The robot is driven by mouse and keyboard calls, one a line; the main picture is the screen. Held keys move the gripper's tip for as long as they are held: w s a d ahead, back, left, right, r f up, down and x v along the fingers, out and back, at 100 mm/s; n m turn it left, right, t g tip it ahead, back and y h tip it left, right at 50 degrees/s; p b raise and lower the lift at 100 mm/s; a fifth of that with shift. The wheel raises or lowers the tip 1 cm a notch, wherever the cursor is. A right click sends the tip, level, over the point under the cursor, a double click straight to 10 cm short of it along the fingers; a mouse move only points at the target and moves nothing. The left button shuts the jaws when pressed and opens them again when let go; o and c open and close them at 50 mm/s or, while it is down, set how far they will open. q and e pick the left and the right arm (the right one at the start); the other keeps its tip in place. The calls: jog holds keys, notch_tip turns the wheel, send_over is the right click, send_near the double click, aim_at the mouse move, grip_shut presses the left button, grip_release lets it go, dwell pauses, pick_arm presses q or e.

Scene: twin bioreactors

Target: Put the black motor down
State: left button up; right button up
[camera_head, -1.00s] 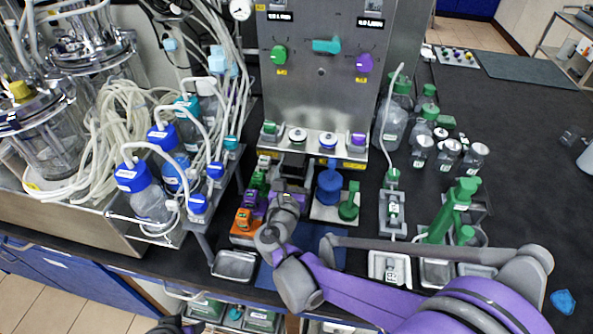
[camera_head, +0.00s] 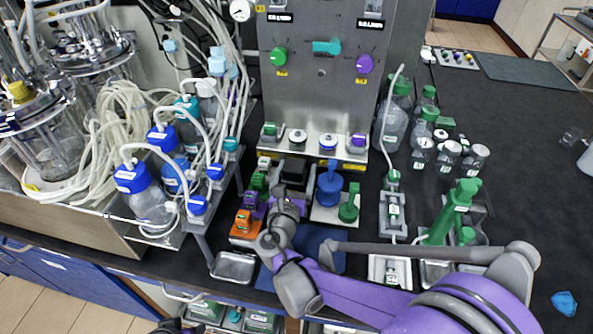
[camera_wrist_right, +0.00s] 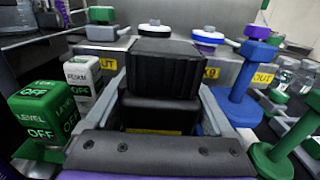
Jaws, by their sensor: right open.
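The black motor (camera_wrist_right: 163,75), a ribbed block, fills the middle of the right wrist view. It stands in front of the steel panel, by yellow labels. My right gripper (camera_wrist_right: 163,110) is open, with one grey finger on each side of the motor; I cannot tell whether either finger touches it. The motor's underside is hidden. In the head view the dark motor (camera_head: 293,169) is seen just beyond my right gripper (camera_head: 281,190), partly covered by it. A dark part, perhaps of my left arm, shows at the bottom edge; its jaws are not visible.
A blue stand (camera_head: 328,188) and a green one (camera_head: 349,206) are close on the right. Green LEVEL (camera_wrist_right: 42,112) and white FOAM (camera_wrist_right: 83,74) blocks crowd the left. The steel panel (camera_head: 318,95) rises behind. Tubed bottles (camera_head: 150,200) stand farther left.

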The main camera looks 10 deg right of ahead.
jog(key=v, duration=1.2)
